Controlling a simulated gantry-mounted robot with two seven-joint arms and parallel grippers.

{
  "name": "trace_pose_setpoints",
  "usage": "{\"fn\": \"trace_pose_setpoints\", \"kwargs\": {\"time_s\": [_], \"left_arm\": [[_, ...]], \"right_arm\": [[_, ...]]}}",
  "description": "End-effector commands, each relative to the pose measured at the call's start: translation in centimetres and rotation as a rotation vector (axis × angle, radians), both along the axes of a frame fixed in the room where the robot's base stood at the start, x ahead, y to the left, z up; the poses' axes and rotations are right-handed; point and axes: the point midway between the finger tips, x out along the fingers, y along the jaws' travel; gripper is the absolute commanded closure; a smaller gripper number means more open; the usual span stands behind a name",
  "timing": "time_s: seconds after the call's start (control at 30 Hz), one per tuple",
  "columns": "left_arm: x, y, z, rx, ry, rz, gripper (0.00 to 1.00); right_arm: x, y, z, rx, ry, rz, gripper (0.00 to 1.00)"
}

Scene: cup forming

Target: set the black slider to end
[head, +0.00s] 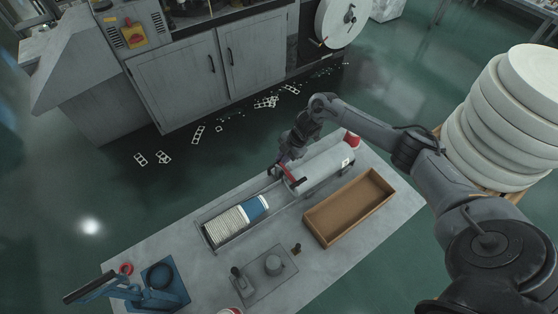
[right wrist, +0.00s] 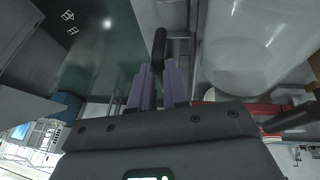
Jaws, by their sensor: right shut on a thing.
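My right gripper (head: 283,160) reaches in from the right, at the left end of the white cylinder machine (head: 322,163) on the grey table. In the right wrist view, the purple fingers of my right gripper (right wrist: 157,78) are shut on a black rounded handle, which I take to be the black slider (right wrist: 159,46). The handle sticks out beyond the fingertips, and its lower part is hidden between them. In the head view, the gripper hides the held part, beside a red bar (head: 287,173). My left gripper is not in view.
A trough (head: 214,245) holds a row of white cups with a blue section, left of the cylinder. An empty brown tray (head: 349,207) lies to the right. A small control plate (head: 264,275) and a blue lever device (head: 164,280) occupy the front of the table.

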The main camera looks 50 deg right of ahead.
Motion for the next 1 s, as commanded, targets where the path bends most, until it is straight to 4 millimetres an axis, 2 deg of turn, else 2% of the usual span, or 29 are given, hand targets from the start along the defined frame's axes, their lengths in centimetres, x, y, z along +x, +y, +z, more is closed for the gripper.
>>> {"fn": "trace_pose_setpoints", "kwargs": {"time_s": [0.23, 0.27, 0.4, 0.77, 1.0], "left_arm": [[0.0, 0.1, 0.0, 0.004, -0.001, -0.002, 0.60], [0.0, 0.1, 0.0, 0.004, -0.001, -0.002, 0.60], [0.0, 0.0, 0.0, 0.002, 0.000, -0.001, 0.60], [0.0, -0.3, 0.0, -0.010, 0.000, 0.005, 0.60], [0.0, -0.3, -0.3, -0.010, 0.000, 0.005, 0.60]], "right_arm": [[0.1, 0.1, 0.1, 0.002, -0.002, 0.002, 1.00], [0.1, 0.1, 0.1, 0.002, -0.002, 0.002, 0.80], [0.0, 0.1, 0.1, 0.001, -0.002, 0.001, 0.60], [0.0, -0.1, 0.3, 0.001, -0.001, 0.000, 0.60], [-0.8, -1.0, 2.8, -0.002, -0.003, 0.002, 0.60]]}}
